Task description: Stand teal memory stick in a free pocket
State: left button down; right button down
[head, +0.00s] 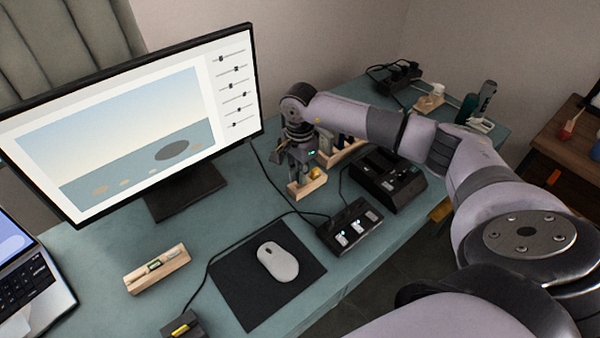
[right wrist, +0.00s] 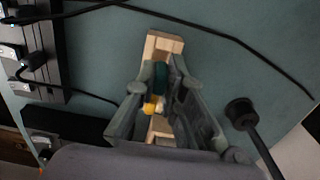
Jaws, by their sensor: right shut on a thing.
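My right gripper (head: 303,168) points down over a small pale wooden pocket block (head: 307,188) on the desk, right of the monitor stand. In the right wrist view the fingers (right wrist: 162,88) are shut on a dark teal stick (right wrist: 160,73), taken to be the teal memory stick, above or at the wooden block (right wrist: 164,41). A yellow item (right wrist: 150,107) and a pale one show beside it. The fingers hide the stick's lower end, so I cannot tell whether it is in a pocket. My left gripper is not in view.
A wooden holder (head: 157,270) with small items lies at front left. A mouse (head: 278,261) on a black mat, a black switch box (head: 350,227) and a black device (head: 388,180) stand nearby. Cables cross the desk. The monitor (head: 140,120) rises at the left.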

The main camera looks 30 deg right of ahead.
jog(key=shift+f+b, duration=0.85)
jog(key=shift+f, duration=0.15)
jog(key=c, duration=1.6)
grip_release()
notch_tip(320, 180, up, 12)
jog(key=shift+r, duration=0.1)
